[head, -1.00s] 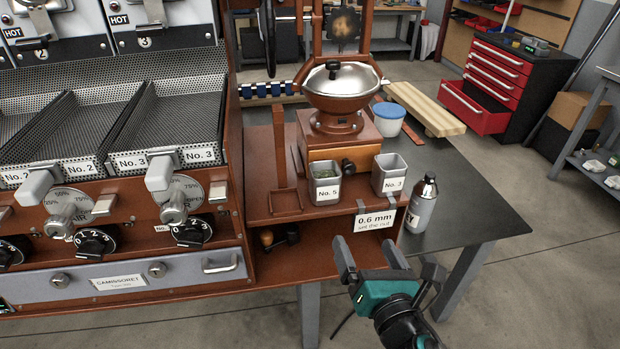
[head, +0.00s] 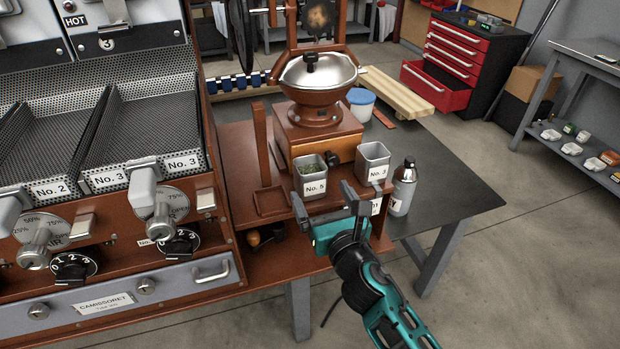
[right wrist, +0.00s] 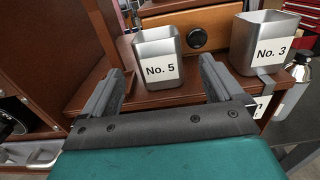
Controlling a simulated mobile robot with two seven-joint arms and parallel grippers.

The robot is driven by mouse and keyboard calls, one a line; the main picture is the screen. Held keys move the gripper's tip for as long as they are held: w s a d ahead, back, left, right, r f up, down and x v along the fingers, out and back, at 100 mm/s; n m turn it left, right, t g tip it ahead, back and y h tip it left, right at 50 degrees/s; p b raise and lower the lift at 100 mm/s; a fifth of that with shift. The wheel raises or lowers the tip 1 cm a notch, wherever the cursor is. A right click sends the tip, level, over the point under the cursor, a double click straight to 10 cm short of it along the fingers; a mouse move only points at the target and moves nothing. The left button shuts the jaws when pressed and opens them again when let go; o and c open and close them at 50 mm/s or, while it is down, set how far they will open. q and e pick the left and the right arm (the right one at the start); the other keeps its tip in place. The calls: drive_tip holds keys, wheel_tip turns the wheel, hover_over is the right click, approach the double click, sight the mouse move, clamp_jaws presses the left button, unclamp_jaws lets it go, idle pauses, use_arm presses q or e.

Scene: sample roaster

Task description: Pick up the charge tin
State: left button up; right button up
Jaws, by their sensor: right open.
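Two square grey metal tins stand upright on the brown wooden shelf in front of the grinder. The tin labelled No. 5 (head: 309,178) holds something greenish and also shows in the right wrist view (right wrist: 157,58). The tin labelled No. 3 (head: 373,163) stands to its right, and shows at the right wrist view's upper right (right wrist: 265,42). Which one is the charge tin is not marked. My right gripper (head: 328,207) is open and empty, just in front of the No. 5 tin. In the right wrist view its fingers (right wrist: 163,85) flank that tin's lower part without touching it. My left gripper is out of view.
The wooden grinder (head: 318,122) with a metal dome stands behind the tins. The roaster (head: 110,220) fills the left. The dark tabletop (head: 450,190) at the right is mostly clear.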

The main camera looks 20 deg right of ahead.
sight(315, 185)
drive_tip(key=shift+w+a, duration=0.15)
drive_tip(key=shift+w, duration=2.7)
drive_tip(key=shift+c, duration=0.4)
drive_tip(key=c, duration=1.1)
